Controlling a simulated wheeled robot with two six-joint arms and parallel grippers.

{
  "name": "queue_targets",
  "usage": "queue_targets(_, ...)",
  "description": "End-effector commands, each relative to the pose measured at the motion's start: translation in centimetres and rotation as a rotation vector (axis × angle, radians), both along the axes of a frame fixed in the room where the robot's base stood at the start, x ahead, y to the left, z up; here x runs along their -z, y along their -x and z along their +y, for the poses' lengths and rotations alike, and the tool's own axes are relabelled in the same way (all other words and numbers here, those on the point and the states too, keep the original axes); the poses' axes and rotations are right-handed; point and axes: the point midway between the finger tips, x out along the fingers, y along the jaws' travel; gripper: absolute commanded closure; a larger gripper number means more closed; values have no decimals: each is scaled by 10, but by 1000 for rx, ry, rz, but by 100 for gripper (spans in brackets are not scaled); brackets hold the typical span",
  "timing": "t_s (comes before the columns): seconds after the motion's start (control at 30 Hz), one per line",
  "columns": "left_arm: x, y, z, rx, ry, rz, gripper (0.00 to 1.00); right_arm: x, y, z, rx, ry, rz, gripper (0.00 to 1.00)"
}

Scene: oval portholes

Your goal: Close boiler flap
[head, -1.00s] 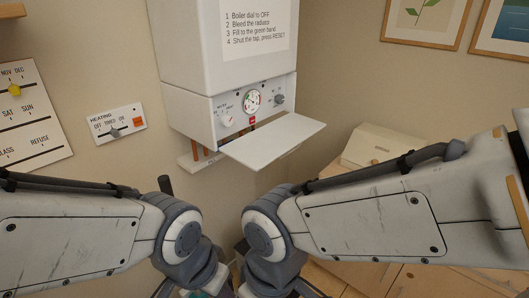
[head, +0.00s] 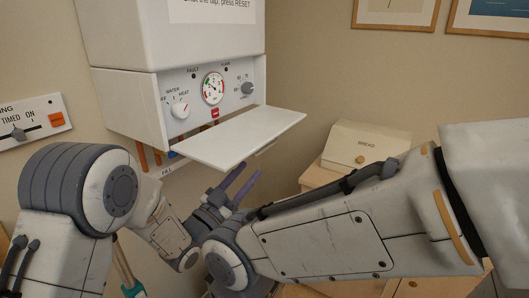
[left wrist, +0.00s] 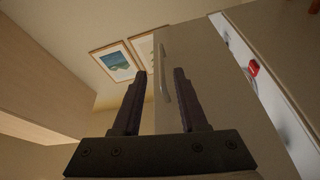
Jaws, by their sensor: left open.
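The boiler flap (head: 240,136) is a white panel, open and lying about level in front of the boiler's control panel. In the left wrist view, the flap's underside (left wrist: 198,85) fills the middle, with a slim bar handle (left wrist: 163,75) near its left edge. My left gripper (head: 249,170) is below the flap's front edge, pointing up, with its two dark fingers apart and nothing between them. The fingers also show in the left wrist view (left wrist: 158,100); whether they touch the flap I cannot tell. My right arm comes in from the right, its gripper out of sight.
The white boiler (head: 170,35) is on the wall, with a gauge (head: 213,88), knobs and a red button (head: 215,113) above the flap. Copper pipes (head: 143,156) hang beneath. A bread box (head: 365,147) stands on a wooden cabinet at right.

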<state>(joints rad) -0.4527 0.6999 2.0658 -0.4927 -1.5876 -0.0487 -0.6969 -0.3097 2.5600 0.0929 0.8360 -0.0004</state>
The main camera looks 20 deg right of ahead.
Motion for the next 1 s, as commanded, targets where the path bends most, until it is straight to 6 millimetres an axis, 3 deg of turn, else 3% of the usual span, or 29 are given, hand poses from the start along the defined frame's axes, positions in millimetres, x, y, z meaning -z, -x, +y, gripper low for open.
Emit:
queue_targets(0.17,-5,-3,-7,16,31,-26,58,-2,0,0,0,0,0,100)
queue_targets(0.63,-35,-43,-71,17,30,-24,58,-26,0,0,0,0,0,100)
queue_targets(1.0,-39,-50,-82,16,29,-23,58,-28,0,0,0,0,0,100)
